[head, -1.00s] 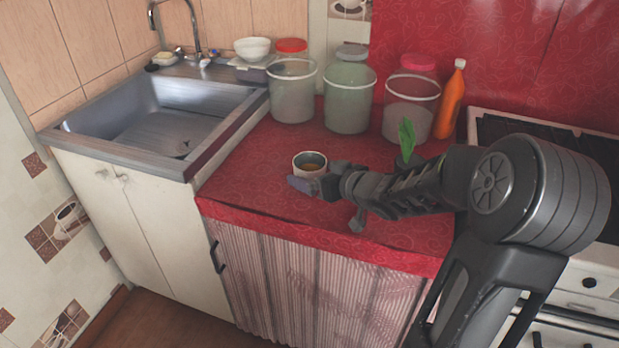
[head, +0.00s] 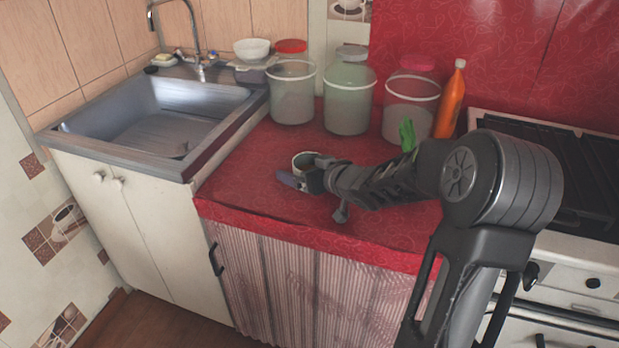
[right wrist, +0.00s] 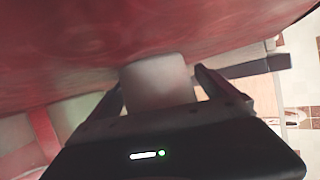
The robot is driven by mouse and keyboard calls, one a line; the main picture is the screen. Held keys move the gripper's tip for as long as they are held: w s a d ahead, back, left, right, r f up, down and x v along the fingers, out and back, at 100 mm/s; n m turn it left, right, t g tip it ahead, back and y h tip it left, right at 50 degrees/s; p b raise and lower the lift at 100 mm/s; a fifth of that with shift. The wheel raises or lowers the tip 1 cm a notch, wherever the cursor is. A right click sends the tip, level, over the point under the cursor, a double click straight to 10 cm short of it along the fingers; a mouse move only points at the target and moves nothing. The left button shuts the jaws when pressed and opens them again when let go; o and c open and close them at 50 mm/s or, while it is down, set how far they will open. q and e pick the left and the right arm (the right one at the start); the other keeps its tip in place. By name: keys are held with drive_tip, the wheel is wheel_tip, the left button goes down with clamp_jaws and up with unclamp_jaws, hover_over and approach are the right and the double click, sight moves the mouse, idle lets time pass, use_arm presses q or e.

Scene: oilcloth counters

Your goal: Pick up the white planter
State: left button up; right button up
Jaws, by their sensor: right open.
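The white planter (head: 303,160) is a small, light, round pot standing on the red counter in front of the jars. My right gripper (head: 302,173) is at it and hides much of its front and right side in the head view. In the right wrist view the planter (right wrist: 158,84) shows as a pale, blurred cylinder between the two dark fingers of the right gripper (right wrist: 161,86). These fingers are open, one on each side of it. I cannot tell whether either finger touches it. My left gripper is not in view.
Large lidded jars (head: 349,98) and an orange bottle (head: 450,100) stand behind the planter. A green leaf (head: 407,133) shows behind my right arm. A sink (head: 150,125) is left, a stove (head: 560,165) right. The red counter (head: 245,180) left of the planter is clear.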

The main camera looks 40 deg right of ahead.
drive_tip(key=shift+c, duration=0.3)
drive_tip(key=c, duration=1.5)
drive_tip(key=shift+r, duration=0.1)
wheel_tip(320, 180, up, 10)
drive_tip(key=p, duration=0.5)
